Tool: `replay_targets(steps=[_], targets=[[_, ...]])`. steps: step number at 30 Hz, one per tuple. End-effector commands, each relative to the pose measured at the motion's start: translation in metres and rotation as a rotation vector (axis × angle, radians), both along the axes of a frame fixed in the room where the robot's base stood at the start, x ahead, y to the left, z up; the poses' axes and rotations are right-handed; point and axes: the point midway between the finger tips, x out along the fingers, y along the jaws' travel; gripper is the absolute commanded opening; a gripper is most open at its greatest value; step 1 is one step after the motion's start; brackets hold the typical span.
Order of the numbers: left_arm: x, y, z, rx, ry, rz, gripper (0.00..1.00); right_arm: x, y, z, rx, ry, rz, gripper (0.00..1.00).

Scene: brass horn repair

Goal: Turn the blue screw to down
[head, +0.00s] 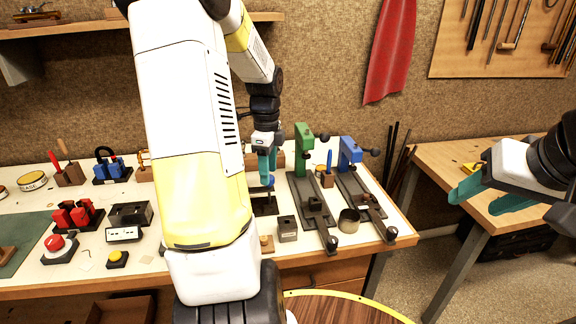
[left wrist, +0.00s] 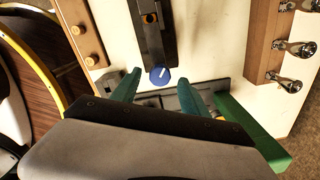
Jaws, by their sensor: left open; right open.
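The blue screw (left wrist: 160,76) is a round blue knob with a short white line across it, slanting toward the upper right in the left wrist view. It sits at the end of a dark metal bar (left wrist: 152,35). My left gripper (left wrist: 158,82) is open, with its teal fingertips on either side of the screw; I cannot tell whether they touch it. In the head view my left gripper (head: 266,165) points down over the bench, and a bit of blue (head: 267,181) shows at its tips. My right gripper (head: 485,196) is open and empty at the right.
A green clamp tool (head: 303,145) and a blue one (head: 349,152) stand on the bench right of my left gripper. A metal cup (head: 348,221) and small block (head: 287,228) are near the front. Red and black tools, buttons and boxes fill the bench's left side.

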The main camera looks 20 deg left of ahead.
Motion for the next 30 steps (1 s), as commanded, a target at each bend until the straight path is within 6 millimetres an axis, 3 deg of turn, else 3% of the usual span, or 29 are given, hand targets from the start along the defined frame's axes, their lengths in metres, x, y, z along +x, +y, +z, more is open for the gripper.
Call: replay_targets(steps=[5,13,21,30], targets=[[0.0,0.0,-0.014,0.0,0.001,0.001,0.52,0.0,0.0,0.0,0.0,0.0,0.0,0.52],[0.0,0.0,-0.016,0.001,0.0,0.001,0.52,0.0,0.0,0.0,0.001,0.0,-0.001,0.52],[0.0,0.0,-0.016,0.0,-0.001,0.001,0.01,0.0,0.0,0.0,0.001,0.0,-0.001,0.52],[0.0,0.0,-0.015,0.0,-0.001,0.021,0.0,0.0,0.0,0.0,0.001,0.0,-0.001,0.52]])
